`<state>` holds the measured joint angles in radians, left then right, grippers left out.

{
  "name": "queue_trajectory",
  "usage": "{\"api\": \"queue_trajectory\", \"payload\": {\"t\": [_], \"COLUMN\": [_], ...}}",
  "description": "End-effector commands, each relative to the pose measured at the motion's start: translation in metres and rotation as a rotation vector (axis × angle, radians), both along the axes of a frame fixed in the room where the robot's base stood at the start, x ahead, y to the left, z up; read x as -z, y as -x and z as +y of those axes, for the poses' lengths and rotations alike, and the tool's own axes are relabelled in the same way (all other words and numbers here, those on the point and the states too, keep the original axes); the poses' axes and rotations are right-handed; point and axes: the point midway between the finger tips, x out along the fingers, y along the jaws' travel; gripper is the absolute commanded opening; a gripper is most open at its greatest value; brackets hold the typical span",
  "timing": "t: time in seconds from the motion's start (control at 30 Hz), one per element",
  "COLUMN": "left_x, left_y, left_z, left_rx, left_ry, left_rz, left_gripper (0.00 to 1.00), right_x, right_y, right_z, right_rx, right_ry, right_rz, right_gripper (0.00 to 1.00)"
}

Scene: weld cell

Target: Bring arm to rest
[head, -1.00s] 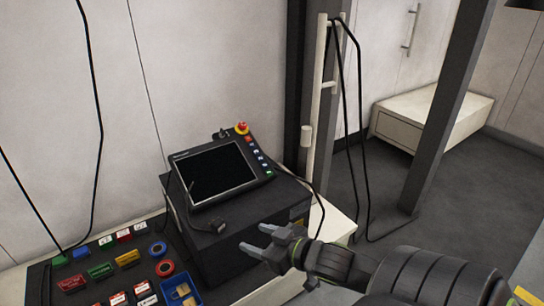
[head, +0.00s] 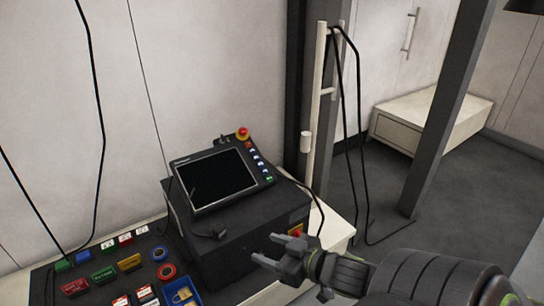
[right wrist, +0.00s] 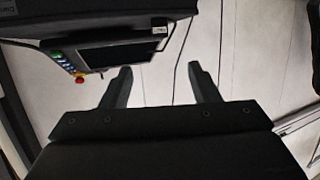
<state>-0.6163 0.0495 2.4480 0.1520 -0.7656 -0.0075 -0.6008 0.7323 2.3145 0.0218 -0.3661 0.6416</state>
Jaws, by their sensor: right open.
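My right gripper (head: 268,250) is open and empty in the head view, in front of the right side of the black box. In the right wrist view its two fingers (right wrist: 160,88) stand apart with only the pale wall between them. A teach pendant (head: 216,179) with a dark screen and a red emergency button (head: 242,133) lies tilted on top of the black box (head: 238,248). The pendant also shows in the right wrist view (right wrist: 105,55) at the upper left. My left gripper is not in view.
A panel with coloured tags, rings and a blue bin (head: 185,293) lies at the lower left. Black cables (head: 347,110) hang from a pale post (head: 319,110) beside a dark column. A white low cabinet (head: 420,120) stands farther right. Grey floor (head: 375,185) is open there.

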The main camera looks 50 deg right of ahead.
Motion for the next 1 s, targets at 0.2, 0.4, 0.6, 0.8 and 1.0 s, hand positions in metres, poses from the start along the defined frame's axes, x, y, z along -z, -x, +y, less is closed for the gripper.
{"api": "queue_trajectory", "payload": {"t": [0.2, 0.4, 0.6, 0.8, 1.0], "left_x": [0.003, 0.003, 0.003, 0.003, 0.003], "left_y": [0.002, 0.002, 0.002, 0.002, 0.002], "left_z": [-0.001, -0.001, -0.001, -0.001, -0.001], "left_rx": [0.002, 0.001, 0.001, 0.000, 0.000], "left_ry": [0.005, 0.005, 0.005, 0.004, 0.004], "left_rz": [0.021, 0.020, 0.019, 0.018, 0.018], "left_gripper": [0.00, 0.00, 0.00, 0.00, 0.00], "right_x": [0.000, 0.000, 0.000, 0.003, 0.017], "right_y": [0.001, 0.001, 0.001, 0.003, 0.013], "right_z": [0.000, 0.000, 0.000, 0.002, 0.019], "right_rx": [0.000, 0.000, 0.000, 0.018, 0.100], "right_ry": [0.000, 0.000, 0.000, -0.003, -0.016], "right_rz": [0.000, 0.000, 0.000, 0.005, 0.046], "right_gripper": [0.55, 0.55, 0.55, 0.55, 0.55]}}
